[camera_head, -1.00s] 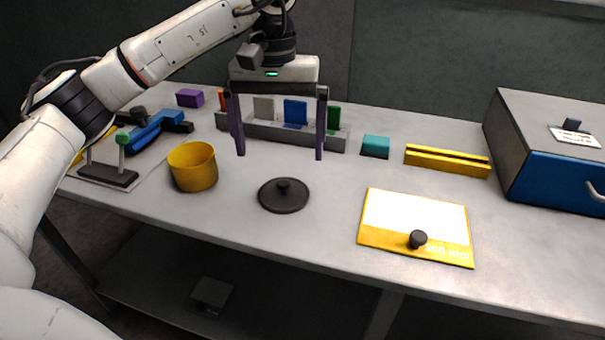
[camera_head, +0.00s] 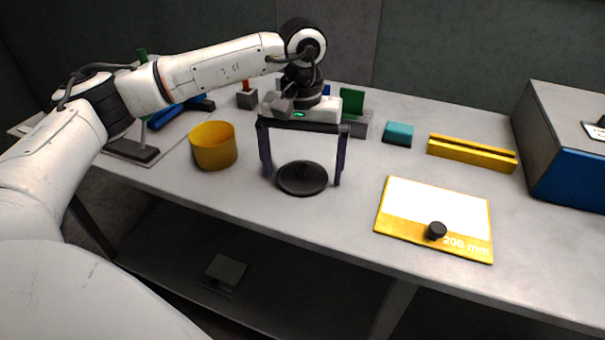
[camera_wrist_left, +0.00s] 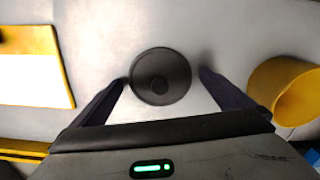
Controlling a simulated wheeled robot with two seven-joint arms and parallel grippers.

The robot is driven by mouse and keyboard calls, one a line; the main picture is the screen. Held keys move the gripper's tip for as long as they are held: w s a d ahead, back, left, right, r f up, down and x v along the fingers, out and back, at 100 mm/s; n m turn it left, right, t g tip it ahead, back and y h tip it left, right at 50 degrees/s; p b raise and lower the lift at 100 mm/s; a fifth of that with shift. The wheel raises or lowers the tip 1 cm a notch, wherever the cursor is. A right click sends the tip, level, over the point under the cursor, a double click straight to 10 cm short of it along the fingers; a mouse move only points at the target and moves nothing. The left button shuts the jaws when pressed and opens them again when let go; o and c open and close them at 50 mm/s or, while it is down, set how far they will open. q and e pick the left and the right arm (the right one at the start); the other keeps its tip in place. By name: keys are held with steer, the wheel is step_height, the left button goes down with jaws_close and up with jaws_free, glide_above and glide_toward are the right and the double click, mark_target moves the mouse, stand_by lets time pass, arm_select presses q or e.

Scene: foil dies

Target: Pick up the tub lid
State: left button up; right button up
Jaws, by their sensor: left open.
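The tub lid (camera_head: 302,178) is a dark round disc with a small knob, lying flat on the table. It also shows in the left wrist view (camera_wrist_left: 161,78), between and just beyond the fingertips. My left gripper (camera_head: 302,180) is open and empty, pointing down, with one finger on each side of the lid in the head view. In the wrist view the fingers (camera_wrist_left: 162,82) are apart from the knob. I cannot tell their exact height above the table. The yellow tub (camera_head: 213,147) stands open to the left of the lid. My right gripper is not in view.
A yellow-and-white plate marked 200 mm (camera_head: 433,218) with a black knob lies to the right. A teal block (camera_head: 398,133), a yellow grooved bar (camera_head: 470,153) and a grey-blue box (camera_head: 570,160) stand behind it. A rack with coloured plates is partly hidden behind my gripper.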

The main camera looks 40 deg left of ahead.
arm_select(q)
steer(key=c, duration=1)
